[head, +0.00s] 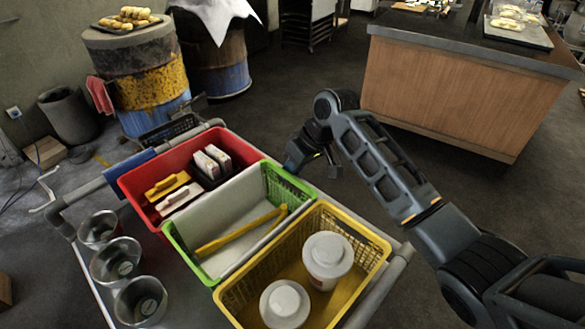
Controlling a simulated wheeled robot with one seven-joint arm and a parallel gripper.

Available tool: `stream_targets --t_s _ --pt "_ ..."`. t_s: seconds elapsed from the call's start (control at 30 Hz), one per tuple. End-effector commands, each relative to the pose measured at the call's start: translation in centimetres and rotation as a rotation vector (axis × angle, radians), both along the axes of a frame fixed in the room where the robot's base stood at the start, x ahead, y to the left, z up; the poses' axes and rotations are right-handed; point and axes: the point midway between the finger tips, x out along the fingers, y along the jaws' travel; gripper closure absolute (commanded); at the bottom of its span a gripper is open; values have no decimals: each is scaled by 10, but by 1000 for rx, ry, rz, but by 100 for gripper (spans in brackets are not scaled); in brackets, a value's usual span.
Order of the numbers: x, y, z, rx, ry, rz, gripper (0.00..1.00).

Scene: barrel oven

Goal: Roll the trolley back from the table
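The trolley (88,187) stands in the lower left and middle of the head view, with grey tube rails. It carries a red crate (238,147), a green crate (180,243) and a yellow crate (372,243), side by side. The table (450,95), with wood panels and a dark top, stands at the upper right. A strip of dark floor shows between it and the trolley. My gripper (316,164) hangs just past the trolley's far side, near the green crate's corner. Its fingers are small and dark here, so I cannot tell if they are open or touching the trolley.
Three metal cans (115,260) stand at the trolley's left side. White lidded tubs (327,258) sit in the yellow crate. A yellow and blue barrel (150,80) and a dark bin (68,115) stand at the upper left. Dark floor (290,85) lies open beyond the trolley.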

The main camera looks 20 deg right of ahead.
Motion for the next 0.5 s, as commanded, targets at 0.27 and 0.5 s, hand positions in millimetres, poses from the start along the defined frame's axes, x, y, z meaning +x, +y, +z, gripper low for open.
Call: stream_targets --t_s 0.27,0.5 --pt "0 0 0 0 0 0 100" --pt "0 0 0 0 0 0 100"
